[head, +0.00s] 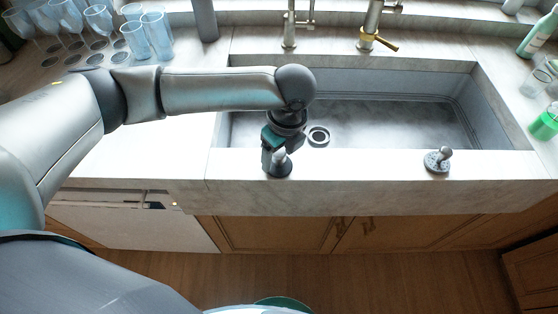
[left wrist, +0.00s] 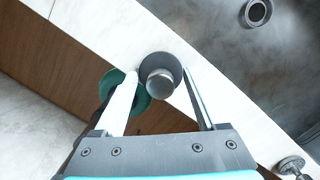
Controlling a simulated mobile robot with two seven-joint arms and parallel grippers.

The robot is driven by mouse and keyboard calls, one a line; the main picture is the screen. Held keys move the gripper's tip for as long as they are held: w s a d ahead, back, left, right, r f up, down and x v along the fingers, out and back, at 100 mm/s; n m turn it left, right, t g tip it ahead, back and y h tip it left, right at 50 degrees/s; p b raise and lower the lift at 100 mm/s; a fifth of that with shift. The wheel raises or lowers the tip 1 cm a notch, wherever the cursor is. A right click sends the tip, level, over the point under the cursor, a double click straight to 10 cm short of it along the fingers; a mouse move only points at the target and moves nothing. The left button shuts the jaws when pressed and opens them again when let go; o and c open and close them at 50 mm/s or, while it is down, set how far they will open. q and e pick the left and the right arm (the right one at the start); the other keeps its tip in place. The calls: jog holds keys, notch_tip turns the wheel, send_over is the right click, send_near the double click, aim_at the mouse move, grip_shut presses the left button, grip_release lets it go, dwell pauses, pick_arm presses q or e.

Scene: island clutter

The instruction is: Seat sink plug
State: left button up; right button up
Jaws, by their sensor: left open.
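A dark sink plug with a round grey knob (head: 281,168) stands on the front rim of the sink, and it also shows in the left wrist view (left wrist: 160,82). My left gripper (head: 275,160) points down over this plug, open, with its fingertips on either side of the knob in the left wrist view (left wrist: 158,78). I cannot tell whether they touch it. A second, similar plug (head: 437,160) stands farther right on the rim; part of it shows in the left wrist view (left wrist: 292,167). The sink's round drain (head: 319,136) is uncovered, just beyond the gripper. My right gripper is not in view.
The stone sink basin (head: 400,120) is empty. A grey tap (head: 290,30) and a brass-handled tap (head: 370,30) stand behind it. Several glasses (head: 135,38) crowd the back left counter. A green bottle (head: 537,37) and jars are at the right. The front rim between the plugs is clear.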

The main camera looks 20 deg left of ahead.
pick_arm(q)
grip_shut()
dwell(0.5)
